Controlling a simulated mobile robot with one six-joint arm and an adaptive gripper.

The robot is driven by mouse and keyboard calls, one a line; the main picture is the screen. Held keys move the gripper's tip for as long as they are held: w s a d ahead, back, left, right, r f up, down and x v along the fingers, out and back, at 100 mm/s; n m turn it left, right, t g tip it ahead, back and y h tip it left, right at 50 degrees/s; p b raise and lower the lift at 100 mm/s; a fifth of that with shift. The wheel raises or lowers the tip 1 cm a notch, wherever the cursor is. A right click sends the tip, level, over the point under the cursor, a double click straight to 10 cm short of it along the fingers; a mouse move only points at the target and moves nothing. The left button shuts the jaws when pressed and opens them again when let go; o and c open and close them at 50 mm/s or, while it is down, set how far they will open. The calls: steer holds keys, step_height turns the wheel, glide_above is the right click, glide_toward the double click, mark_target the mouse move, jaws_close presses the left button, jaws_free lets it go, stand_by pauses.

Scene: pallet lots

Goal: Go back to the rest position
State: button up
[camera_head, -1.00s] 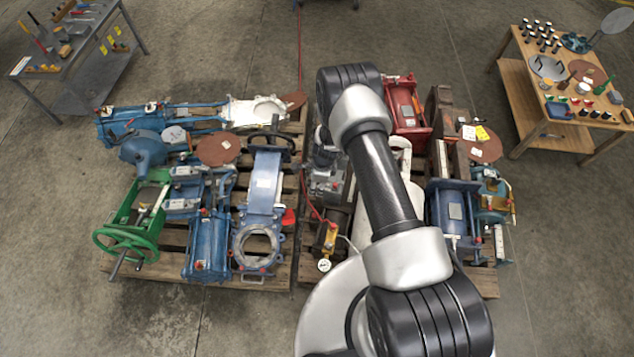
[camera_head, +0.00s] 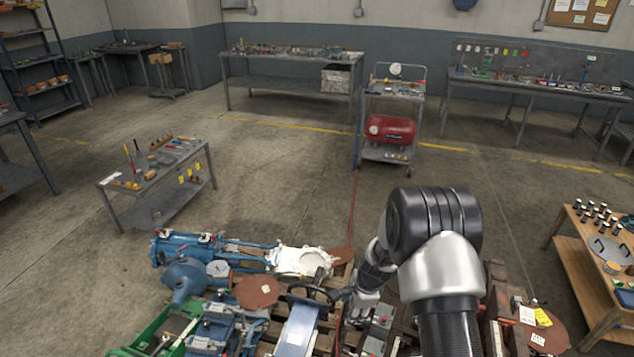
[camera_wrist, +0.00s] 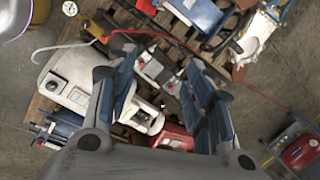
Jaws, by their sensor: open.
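My gripper (camera_wrist: 160,88) is open in the wrist view, its two blue-padded fingers spread apart with nothing held between them. It hangs above the pallet lots. In the head view my gripper (camera_head: 362,308) is small and partly tucked beside my forearm, over the gap between the two pallet loads. A white-grey part (camera_wrist: 80,78) lies below and left of the fingers in the wrist view. A red machine (camera_wrist: 174,138) shows below between the fingers.
Blue valves (camera_head: 297,325), a rusty disc (camera_head: 256,291) and a green frame (camera_head: 165,333) crowd the left pallet. A grey table (camera_head: 150,178) stands left, a wooden table (camera_head: 590,285) right. A cart with a red tank (camera_head: 390,130) stands ahead. Open floor lies between.

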steer(key=s+r+n+t+b, duration=0.1)
steer(key=s+r+n, duration=0.35)
steer(key=r, duration=0.85)
steer(key=s+r+n, duration=0.4)
steer(key=s+r, duration=0.2)
steer(key=r, duration=0.7)
steer(key=s+d+r+n, duration=0.1)
steer(key=s+r+n, duration=0.1)
steer(key=s, duration=0.5)
steer(key=s+d+r+n+t+h+b, duration=0.1)
steer(key=s+r+n, duration=0.1)
steer(key=s, duration=0.6)
steer(key=s+d+r+n, duration=0.1)
steer(key=s+r+n, duration=0.2)
steer(key=s, duration=0.4)
steer(key=shift+s+d+n+t+h+b, duration=0.2)
steer(key=shift+d+n+t+h+b, duration=0.15)
steer(key=shift+n, duration=0.2)
steer(key=shift+r, duration=0.1)
